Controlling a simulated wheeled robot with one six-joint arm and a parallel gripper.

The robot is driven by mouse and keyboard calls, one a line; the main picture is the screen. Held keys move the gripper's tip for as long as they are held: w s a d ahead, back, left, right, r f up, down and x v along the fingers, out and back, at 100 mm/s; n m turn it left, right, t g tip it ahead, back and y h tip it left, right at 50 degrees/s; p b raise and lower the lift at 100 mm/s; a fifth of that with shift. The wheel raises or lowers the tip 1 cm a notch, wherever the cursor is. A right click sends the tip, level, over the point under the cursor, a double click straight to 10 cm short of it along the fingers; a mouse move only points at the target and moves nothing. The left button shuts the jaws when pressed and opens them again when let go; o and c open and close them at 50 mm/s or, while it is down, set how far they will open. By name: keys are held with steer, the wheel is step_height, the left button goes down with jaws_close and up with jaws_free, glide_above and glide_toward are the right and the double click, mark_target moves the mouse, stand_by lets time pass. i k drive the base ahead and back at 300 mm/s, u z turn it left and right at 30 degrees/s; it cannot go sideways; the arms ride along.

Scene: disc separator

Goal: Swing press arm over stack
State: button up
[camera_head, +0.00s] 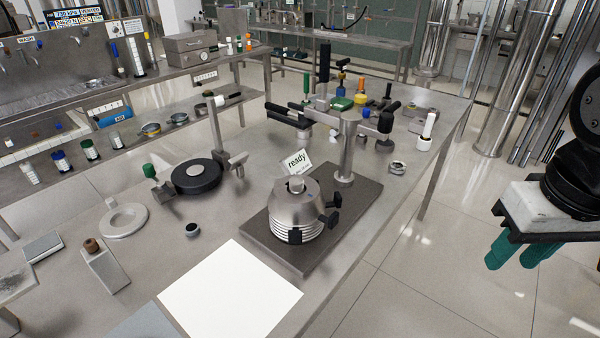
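The stack (298,230) of thin metal discs stands upright on a dark base plate (262,246), under a conical metal cover (297,199). Black clamp knobs (329,219) sit at its right side. A metal post (346,155) rises from the plate behind the stack. The press arm (325,117) appears to be the bar at the post's top, with black ends; it lies behind the stack, not above it. Where it joins the post is hard to make out. My gripper (511,265) hangs at the far right, beyond the bench edge. Its two teal fingers are apart and empty.
A "ready" card (297,161) stands behind the stack. A white sheet (230,292) lies in front. A black disc fixture (197,177), a pale ring (124,220) and a small black-topped part (192,229) are left. Coloured-handled tools (340,92) crowd the back. Open floor lies right.

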mark_target(349, 122)
steer(key=k, duration=0.5)
steer(key=z, duration=0.7)
steer(key=i, duration=1.15)
steer(key=u, duration=0.7)
